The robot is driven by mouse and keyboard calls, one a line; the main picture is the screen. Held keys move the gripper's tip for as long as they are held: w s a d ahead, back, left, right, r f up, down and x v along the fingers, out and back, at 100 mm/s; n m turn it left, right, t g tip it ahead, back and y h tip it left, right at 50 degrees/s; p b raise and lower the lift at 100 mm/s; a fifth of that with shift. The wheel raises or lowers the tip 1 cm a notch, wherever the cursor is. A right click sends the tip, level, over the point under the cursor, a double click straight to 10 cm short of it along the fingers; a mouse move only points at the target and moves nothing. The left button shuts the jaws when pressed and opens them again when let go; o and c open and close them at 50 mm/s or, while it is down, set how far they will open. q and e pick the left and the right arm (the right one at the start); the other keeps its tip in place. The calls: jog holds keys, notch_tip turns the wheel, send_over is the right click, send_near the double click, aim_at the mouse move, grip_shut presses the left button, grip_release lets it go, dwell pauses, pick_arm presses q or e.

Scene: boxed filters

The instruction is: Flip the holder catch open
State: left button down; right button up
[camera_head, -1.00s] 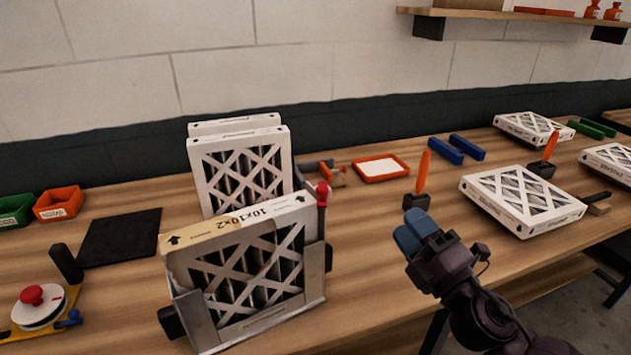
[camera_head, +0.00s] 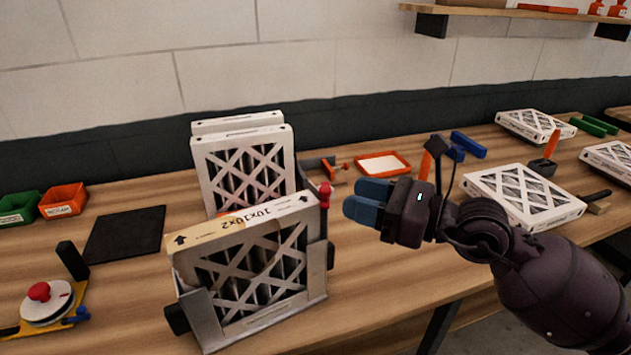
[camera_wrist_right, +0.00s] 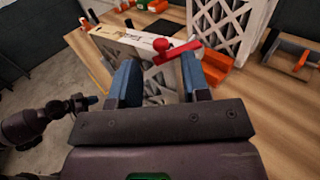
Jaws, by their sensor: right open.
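The holder (camera_head: 318,280) is a grey metal frame on the bench, with a boxed filter (camera_head: 250,230) marked 10x10x2 upright in it. Its red catch (camera_head: 325,194) stands at the holder's upper right corner, with a ball end. In the wrist view the catch (camera_wrist_right: 178,52) shows as a red lever and ball between and just beyond the blue fingers. My right gripper (camera_head: 358,200) is open and empty, to the right of the catch, its fingers pointing left at it. I cannot see contact. My left gripper (camera_wrist_right: 86,103) shows small at the wrist view's left; its jaws are unclear.
Two more boxed filters (camera_head: 245,170) stand upright behind the holder. A black mat (camera_head: 125,234) and a yellow-based device with a red knob (camera_head: 40,292) lie left. An orange tray (camera_head: 383,163) and flat filters (camera_head: 523,195) lie to the right. Bare bench shows right of the holder.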

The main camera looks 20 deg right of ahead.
aim_at(330, 190)
jog(key=p+x, duration=0.1)
jog(key=x, duration=0.7)
